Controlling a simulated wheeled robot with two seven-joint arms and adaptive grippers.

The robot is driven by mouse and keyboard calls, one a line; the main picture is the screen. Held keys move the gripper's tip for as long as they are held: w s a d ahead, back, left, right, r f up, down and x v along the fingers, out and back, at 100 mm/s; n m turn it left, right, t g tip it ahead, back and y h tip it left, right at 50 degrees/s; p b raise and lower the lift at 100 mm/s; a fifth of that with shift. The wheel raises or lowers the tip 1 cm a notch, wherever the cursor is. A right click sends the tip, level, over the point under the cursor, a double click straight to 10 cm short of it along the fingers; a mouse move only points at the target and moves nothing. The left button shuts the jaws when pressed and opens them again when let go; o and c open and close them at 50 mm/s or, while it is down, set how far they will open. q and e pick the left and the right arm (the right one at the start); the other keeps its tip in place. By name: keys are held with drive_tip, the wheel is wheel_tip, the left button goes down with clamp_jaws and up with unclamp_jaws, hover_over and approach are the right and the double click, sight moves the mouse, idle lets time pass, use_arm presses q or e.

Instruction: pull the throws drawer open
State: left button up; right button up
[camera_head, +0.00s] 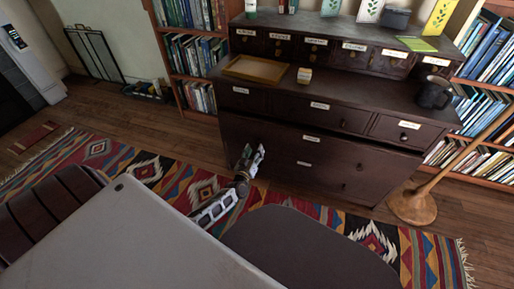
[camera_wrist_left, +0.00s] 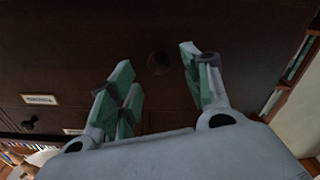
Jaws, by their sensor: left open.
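The dark wooden dresser (camera_head: 300,190) has labelled drawers, and the label lettering is too small to read, so I cannot tell which one is the throws drawer. My left gripper (camera_head: 254,158) is at the left part of the wide lower drawer fronts, its fingers pointing at them. In the left wrist view my left gripper (camera_wrist_left: 158,85) is open, with its green-padded fingers apart. A round dark knob (camera_wrist_left: 158,63) shows between the fingertips, and I see no contact with it. My right gripper is not in view.
On the dresser stand a wooden tray (camera_head: 256,69) and a dark mug (camera_head: 434,92). A chair seat (camera_head: 310,248) and a grey table (camera_head: 120,240) are in front. A wooden stand's base (camera_head: 412,206) is to the right. Bookshelves (camera_head: 196,60) flank the dresser.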

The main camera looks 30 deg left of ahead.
sight(257, 145)
use_arm(q)
drive_tip(key=shift+b+x, duration=0.75)
drive_tip(key=shift+x, duration=1.3)
drive_tip(key=shift+c, duration=0.5)
clamp_jaws()
